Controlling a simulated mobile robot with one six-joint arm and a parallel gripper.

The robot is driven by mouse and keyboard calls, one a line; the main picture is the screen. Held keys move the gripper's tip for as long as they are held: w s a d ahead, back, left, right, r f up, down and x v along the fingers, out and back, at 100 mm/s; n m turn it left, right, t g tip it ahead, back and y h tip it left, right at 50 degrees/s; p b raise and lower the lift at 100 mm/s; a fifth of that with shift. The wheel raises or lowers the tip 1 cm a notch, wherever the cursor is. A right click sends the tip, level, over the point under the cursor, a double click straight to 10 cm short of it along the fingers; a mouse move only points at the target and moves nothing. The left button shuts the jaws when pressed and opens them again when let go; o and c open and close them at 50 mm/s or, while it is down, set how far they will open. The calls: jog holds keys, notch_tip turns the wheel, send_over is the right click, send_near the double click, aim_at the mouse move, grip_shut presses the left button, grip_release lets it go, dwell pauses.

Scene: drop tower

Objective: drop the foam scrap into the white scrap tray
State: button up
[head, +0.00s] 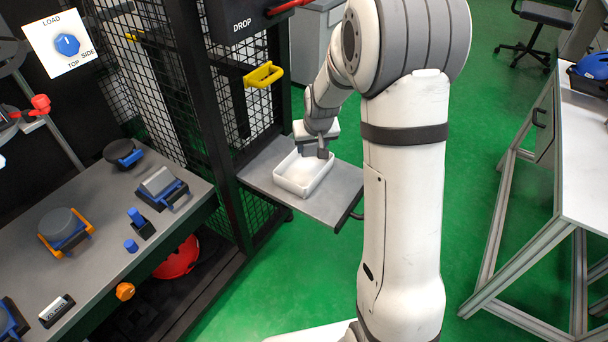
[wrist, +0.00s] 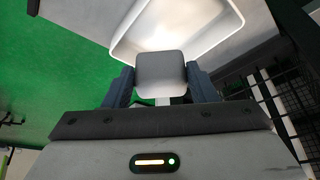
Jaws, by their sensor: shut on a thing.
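The white scrap tray (head: 292,188) sits on a grey shelf in the head view. My gripper (head: 316,151) is over the tray's far part. The scrap looks to be above the tray; the exact gap cannot be told. In the head view the scrap cannot be told apart from the dark fingers.
The grey shelf (head: 262,170) juts from a black mesh-walled tower (head: 212,110) with a yellow handle (head: 263,75). A grey bench (head: 90,215) with several blue and dark parts is at left. A white table (head: 585,165) stands at right. Green floor lies between.

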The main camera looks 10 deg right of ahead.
jog(key=o, duration=1)
jog(key=shift+p+v, duration=0.9)
jog(key=shift+v, duration=3.05)
jog(key=shift+g, duration=0.9)
jog(key=s+r+p, duration=0.6)
jog(key=s+r, duration=0.2)
jog(key=s, duration=0.1)
jog(key=s+a+r+p, duration=0.1)
jog(key=s+r+p, duration=0.5)
jog(key=s+r, duration=0.3)
jog(key=s+r+p, duration=0.6)
jog(key=s+r, duration=0.2)
jog(key=s, duration=0.1)
jog(key=shift+a+r+p, duration=0.2)
jog(key=shift+r+p, duration=0.05)
jog(key=shift+p, duration=0.05)
